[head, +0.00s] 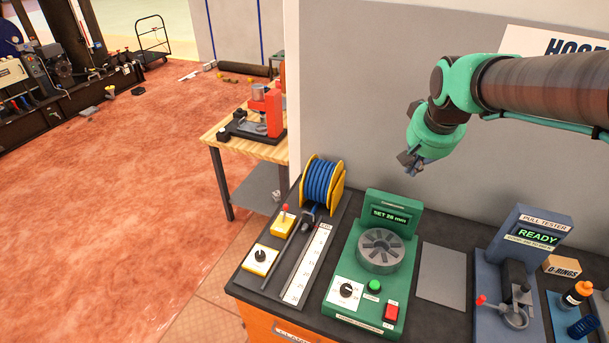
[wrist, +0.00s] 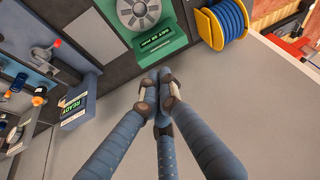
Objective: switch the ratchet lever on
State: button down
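No lever in view is labelled as the ratchet lever, and I cannot tell which one it is. A small red-tipped lever (head: 284,210) stands up from a yellow block beside the hose reel. Another red-tipped handle (head: 481,299) juts left from the dark clamp of the blue pull tester (head: 519,240). My gripper (head: 410,163) hangs in the air above and behind the bench, clear of both levers. In the wrist view its fingers (wrist: 158,90) come together at the tips with nothing between them.
A bare grey plate (head: 442,272) lies between dispenser and tester. Bottles and an O-rings box (head: 562,266) are at the right.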

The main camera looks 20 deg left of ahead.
jog(key=w+a+f+p, duration=0.1)
jog(key=w+a+f, duration=0.3)
jog(key=w+a, duration=0.45)
jog(key=n+g+p, duration=0.1)
jog(key=n+p, duration=0.3)
send_over(285, 213)
jog(key=w+a, duration=0.3)
jog(key=w, duration=0.1)
notch_tip(285, 213, down, 24)
jog(key=shift+s+d+f+y, duration=0.1)
jog(key=shift+d+y, duration=0.1)
jog(key=shift+y, duration=0.2)
jog(key=shift+f, duration=0.1)
jog(key=shift+x, duration=4.95)
jog(key=shift+s+d+p, duration=0.35)
jog(key=shift+s+d, duration=0.2)
jog(key=shift+s, duration=0.35)
jog(key=shift+s+d+p, duration=0.3)
jog(key=shift+s+d, duration=0.3)
jog(key=shift+s, duration=0.3)
